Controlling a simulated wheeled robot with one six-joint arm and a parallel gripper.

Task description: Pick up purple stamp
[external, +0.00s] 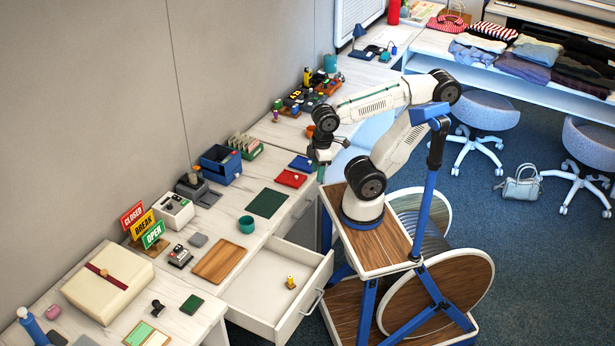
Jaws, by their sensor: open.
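A small stamp-like piece with a purple lower part (276,117) stands near the wall at the far end of the desk, left of the orange cup. It is too small to be sure it is the purple stamp. My gripper (320,166) is open and points down over the desk's right edge, right of the blue pad and in front of the orange cup. It is clearly apart from the purple piece, which is farther left and back. Nothing shows between the fingers, though they are small and dark here.
An orange cup (311,131) stands just behind my gripper. Blue pad (301,163), red pad (290,178) and dark green mat (267,203) lie nearby. An open drawer (262,305) holds a yellow stamp (290,282). A rack of stamps (326,86) stands farther back.

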